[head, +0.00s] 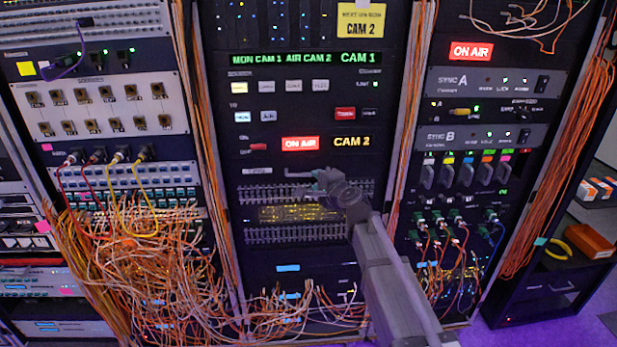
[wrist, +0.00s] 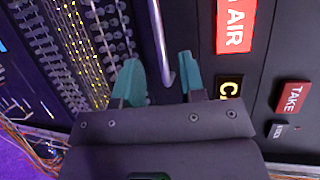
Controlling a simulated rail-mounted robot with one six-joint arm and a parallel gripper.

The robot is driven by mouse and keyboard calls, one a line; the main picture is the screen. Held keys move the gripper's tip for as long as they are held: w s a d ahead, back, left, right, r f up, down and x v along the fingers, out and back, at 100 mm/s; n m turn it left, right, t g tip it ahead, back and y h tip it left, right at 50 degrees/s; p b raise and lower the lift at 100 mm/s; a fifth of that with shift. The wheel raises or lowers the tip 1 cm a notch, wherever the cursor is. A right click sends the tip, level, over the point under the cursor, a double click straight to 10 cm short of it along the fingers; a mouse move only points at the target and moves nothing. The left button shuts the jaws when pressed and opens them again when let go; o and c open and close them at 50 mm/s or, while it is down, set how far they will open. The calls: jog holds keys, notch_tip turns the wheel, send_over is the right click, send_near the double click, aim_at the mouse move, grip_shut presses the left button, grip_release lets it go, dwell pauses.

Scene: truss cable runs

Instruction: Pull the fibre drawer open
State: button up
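A silver bar handle (head: 299,174) is on a dark panel front (head: 258,171) in the middle rack, below the lit ON AIR sign. I take this panel as the fibre drawer; no label on it is readable, and it looks flush with the rack. In the wrist view the handle (wrist: 159,40) runs down from the top edge, and its bent end lies between my fingertips. My gripper (wrist: 158,78) has two teal fingers spread apart, one on each side of the handle, with gaps to both. In the head view my gripper (head: 322,180) is at the handle's right end.
Ribbed strips (head: 290,235) with a yellow-lit band (head: 300,213) lie below the handle. The ON AIR sign (wrist: 236,25) and a red TAKE button (wrist: 292,97) are to the right in the wrist view. Tangled orange cables (head: 150,260) hang at the left rack.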

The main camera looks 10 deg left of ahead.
aim_at(309, 175)
jog(key=b+x, duration=0.1)
jog(key=x, duration=0.5)
jog(key=shift+w+a+f, duration=0.1)
jog(key=shift+w+a, duration=0.15)
jog(key=shift+c, duration=0.3)
grip_shut()
